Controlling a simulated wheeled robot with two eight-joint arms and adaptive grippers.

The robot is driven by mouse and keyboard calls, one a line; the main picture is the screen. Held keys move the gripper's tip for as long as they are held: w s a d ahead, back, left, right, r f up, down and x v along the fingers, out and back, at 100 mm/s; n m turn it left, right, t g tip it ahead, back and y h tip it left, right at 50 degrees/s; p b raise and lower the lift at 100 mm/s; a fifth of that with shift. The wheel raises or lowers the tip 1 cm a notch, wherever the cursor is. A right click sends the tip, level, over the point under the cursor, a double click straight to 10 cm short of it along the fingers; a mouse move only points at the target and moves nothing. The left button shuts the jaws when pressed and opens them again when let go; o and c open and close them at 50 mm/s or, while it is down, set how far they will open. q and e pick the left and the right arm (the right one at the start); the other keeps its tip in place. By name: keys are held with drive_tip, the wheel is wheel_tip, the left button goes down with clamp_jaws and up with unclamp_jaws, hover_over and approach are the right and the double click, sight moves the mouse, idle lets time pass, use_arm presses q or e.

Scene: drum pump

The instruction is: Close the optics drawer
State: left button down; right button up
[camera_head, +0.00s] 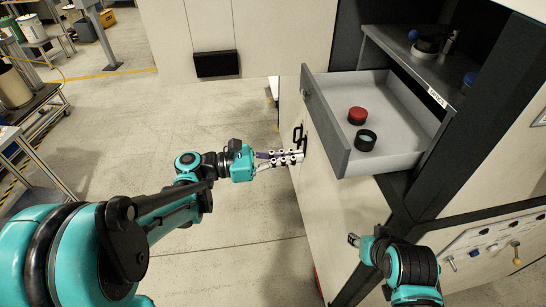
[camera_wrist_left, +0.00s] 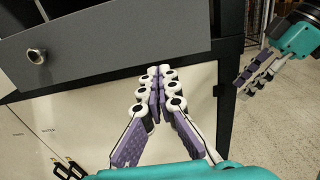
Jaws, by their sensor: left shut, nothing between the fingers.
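The optics drawer (camera_head: 340,150) stands pulled out of the cabinet. Its grey front, with a round knob (camera_wrist_left: 37,56), also shows at the top of the left wrist view. A red round piece (camera_head: 357,116) and a dark ring with a greenish lens (camera_head: 366,140) sit inside it. My left gripper (camera_head: 298,157) is shut and empty, left of and lower than the drawer front. In the left wrist view its tips (camera_wrist_left: 160,72) overlap the drawer front's lower edge; contact cannot be told. My right gripper (camera_head: 354,240) is below the drawer; its finger opening is unclear.
The cabinet shelf (camera_head: 425,65) above the drawer holds a dark round part and blue-topped items. A black handle (camera_head: 298,137) is on the pale cabinet panel by my left gripper. A control panel (camera_head: 490,245) is at lower right.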

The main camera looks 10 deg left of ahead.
sight(392, 146)
use_arm(q)
drive_tip(key=x, duration=0.5)
drive_tip(key=shift+w+d, duration=0.1)
drive_tip(key=shift+d, duration=0.25)
drive_tip(key=b+x, duration=0.2)
drive_tip(key=x, duration=1.8)
drive_tip(key=shift+w+d+f, duration=0.1)
drive_tip(key=shift+w+d, duration=0.05)
drive_tip(key=shift+d, duration=0.2)
drive_tip(key=shift+w+d, duration=0.1)
drive_tip(key=shift+d, duration=0.2)
